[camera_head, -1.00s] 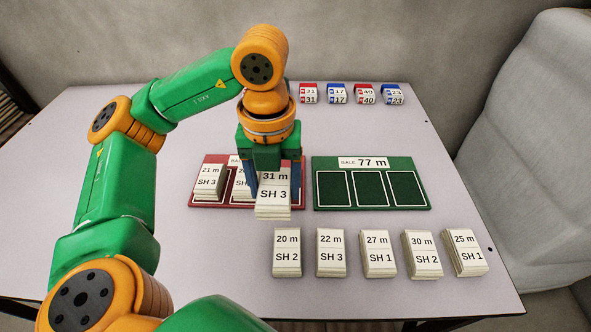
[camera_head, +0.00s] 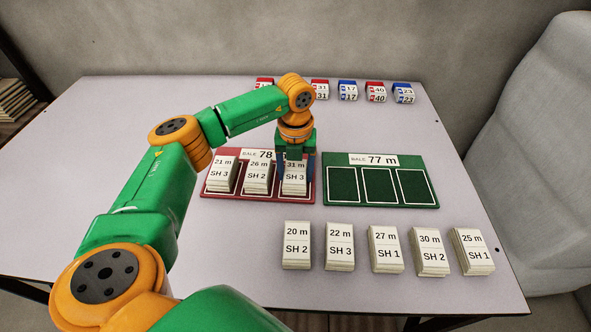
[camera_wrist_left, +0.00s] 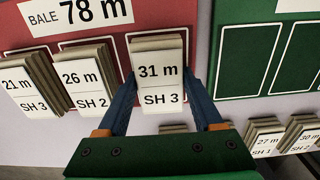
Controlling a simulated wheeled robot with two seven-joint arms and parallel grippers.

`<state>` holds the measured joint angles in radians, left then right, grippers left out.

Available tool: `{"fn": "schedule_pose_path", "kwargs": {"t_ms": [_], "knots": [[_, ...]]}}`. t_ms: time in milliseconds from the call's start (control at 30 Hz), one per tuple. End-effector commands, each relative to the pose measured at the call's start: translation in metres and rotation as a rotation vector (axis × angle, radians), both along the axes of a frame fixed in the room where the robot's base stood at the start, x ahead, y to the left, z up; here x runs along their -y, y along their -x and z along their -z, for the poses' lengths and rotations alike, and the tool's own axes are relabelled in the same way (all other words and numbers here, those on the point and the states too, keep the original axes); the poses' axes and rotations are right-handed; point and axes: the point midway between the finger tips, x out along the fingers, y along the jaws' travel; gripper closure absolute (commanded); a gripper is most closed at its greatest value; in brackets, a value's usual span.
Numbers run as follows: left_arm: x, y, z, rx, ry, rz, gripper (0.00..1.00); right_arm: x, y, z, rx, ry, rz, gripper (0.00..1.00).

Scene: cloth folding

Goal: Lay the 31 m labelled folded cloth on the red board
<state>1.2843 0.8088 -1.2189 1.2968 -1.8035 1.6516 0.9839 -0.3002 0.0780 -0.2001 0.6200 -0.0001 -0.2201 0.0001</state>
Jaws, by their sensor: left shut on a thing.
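The folded cloth labelled 31 m, SH 3 (camera_head: 295,178) is at the right-hand slot of the red board (camera_head: 232,198). In the left wrist view the cloth (camera_wrist_left: 160,85) is between the two blue fingers. My left gripper (camera_head: 296,170) is shut on it from above. I cannot tell whether the cloth's underside touches the board. The red board is marked BALE 78 m and also bears the 21 m cloth (camera_head: 222,177) and the 26 m cloth (camera_head: 257,178) in its other slots. My right gripper is not in view.
The green board (camera_head: 380,205), marked BALE 77 m, lies just right with empty slots. Several folded cloths, from the 20 m cloth (camera_head: 296,246) to the 25 m cloth (camera_head: 472,252), line the front. Small red and blue numbered blocks (camera_head: 347,90) stand at the back.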

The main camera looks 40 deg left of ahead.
Motion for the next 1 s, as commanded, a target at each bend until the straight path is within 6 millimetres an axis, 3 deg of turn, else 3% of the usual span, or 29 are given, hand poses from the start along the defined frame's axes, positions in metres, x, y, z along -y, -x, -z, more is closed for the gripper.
{"fn": "schedule_pose_path", "kwargs": {"t_ms": [67, 100, 200, 467, 567, 833, 1000], "knots": [[0.000, 0.000, 0.003, 0.000, 0.000, 0.000, 0.88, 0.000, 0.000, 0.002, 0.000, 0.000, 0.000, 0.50], [0.000, 0.000, 0.003, 0.000, 0.000, 0.000, 0.27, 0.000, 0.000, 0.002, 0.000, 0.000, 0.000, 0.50], [0.000, 0.000, 0.003, 0.000, 0.000, 0.000, 0.02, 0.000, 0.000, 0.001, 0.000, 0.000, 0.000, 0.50], [0.000, 0.000, 0.002, 0.000, 0.000, 0.000, 0.02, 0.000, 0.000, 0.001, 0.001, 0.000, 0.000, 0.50], [0.000, -0.001, -0.007, 0.004, 0.001, 0.000, 0.02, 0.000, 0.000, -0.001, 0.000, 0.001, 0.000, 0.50], [0.001, -0.001, -0.081, 0.006, 0.001, 0.000, 0.02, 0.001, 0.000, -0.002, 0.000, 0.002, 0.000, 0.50], [0.001, 0.000, -0.114, 0.003, 0.002, -0.001, 0.02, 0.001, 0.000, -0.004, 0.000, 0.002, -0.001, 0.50]]}}
